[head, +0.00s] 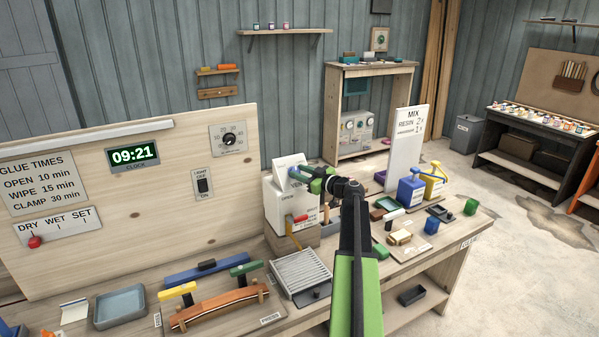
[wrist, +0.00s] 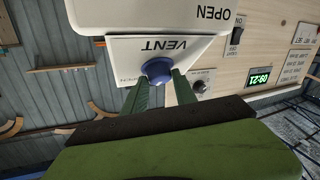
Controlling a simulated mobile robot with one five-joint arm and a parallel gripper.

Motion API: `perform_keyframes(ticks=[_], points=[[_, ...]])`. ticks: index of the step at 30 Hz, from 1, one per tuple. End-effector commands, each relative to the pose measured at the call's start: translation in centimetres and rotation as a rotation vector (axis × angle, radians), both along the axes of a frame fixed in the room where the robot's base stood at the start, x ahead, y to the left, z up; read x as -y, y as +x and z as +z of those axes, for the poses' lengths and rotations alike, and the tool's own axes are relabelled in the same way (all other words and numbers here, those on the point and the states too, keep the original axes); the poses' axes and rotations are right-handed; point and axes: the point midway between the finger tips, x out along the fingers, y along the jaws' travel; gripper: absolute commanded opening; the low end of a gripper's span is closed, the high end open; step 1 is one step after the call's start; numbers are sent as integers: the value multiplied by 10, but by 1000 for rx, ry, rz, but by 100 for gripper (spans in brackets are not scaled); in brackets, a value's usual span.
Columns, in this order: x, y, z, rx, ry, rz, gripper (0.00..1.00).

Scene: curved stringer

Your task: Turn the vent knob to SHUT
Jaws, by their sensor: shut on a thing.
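The blue vent knob (wrist: 158,69) sits on a white sloped panel (wrist: 122,48) marked VENT, upside down in the wrist view. My gripper (wrist: 159,82) is shut on the knob, with one green finger on each side of it. A faint OPEN label lies left of the knob; no SHUT label can be read. In the head view the panel (head: 287,163) tops a white box (head: 282,208) on the bench. My gripper (head: 318,181) reaches the panel from the right and largely hides the knob. The knob's pointer direction cannot be told.
A wooden backboard (head: 130,200) with a dial (head: 229,139) and a light switch (head: 202,182) stands left of the box. A ribbed grey tray (head: 300,270) lies in front. Blue and yellow bottles (head: 411,190) and small items crowd the bench right of my arm.

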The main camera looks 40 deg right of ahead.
Motion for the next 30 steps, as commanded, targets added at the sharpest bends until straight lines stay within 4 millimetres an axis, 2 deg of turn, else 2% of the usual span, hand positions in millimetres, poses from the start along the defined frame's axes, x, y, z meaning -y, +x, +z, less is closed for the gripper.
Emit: perform_keyframes(ticks=[3,18,30], points=[[6,1,6,-16,-72,76,0],[12,4,12,-94,-394,411,0],[13,6,13,-141,-592,613,0]])
